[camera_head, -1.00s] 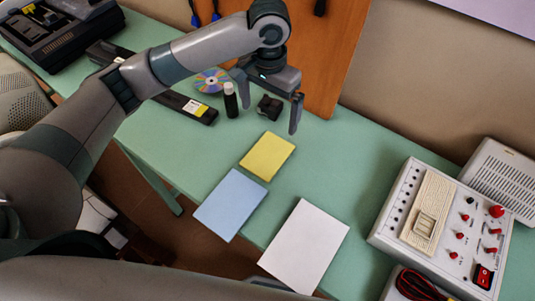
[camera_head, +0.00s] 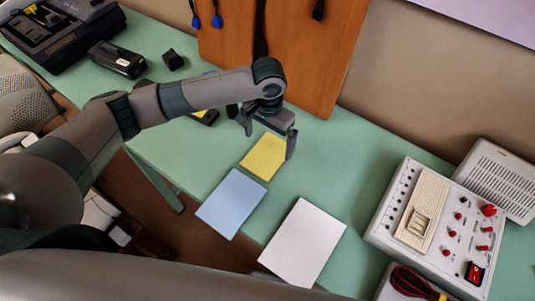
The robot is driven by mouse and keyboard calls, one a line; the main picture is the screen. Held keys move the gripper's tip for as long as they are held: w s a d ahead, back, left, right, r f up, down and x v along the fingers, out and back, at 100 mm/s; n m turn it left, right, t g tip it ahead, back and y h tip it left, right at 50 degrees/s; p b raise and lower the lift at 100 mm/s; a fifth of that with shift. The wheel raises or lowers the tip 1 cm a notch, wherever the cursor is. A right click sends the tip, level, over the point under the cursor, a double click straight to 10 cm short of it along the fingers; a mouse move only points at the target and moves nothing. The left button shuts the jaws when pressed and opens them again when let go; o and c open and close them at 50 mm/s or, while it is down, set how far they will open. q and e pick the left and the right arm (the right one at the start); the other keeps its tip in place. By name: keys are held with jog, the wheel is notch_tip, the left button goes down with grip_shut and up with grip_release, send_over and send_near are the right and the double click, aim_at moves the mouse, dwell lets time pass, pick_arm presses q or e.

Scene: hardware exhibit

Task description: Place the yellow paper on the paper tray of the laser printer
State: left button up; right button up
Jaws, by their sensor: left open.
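The yellow paper (camera_head: 262,160) lies flat on the green table (camera_head: 370,150), near the middle of the head view. My left gripper (camera_head: 269,143) is open, with its fingers pointing down over the far part of the yellow paper. The fingers look apart from each other with nothing between them. I cannot tell whether the fingertips touch the paper or the table. No laser printer or paper tray can be made out for sure. A dark machine (camera_head: 50,38) stands at the top left. My right gripper is not in view.
A blue paper (camera_head: 231,203) and a white paper (camera_head: 303,243) lie close to the yellow one. A white control box (camera_head: 430,225) with red knobs stands at the right. A wooden board (camera_head: 290,50) leans at the back. A black item (camera_head: 117,60) lies at the upper left.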

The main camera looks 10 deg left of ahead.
aim_at(267, 155)
pick_arm(q)
jog(key=shift+f, duration=0.1)
jog(key=shift+s+f+p, duration=0.15)
jog(key=shift+f+p, duration=0.5)
notch_tip(267, 155, down, 2)
jog(key=shift+a+f+p, duration=0.1)
jog(key=shift+p, duration=0.3)
jog(key=shift+f, duration=0.75)
jog(key=c, duration=1.2)
jog(key=shift+r, duration=0.1)
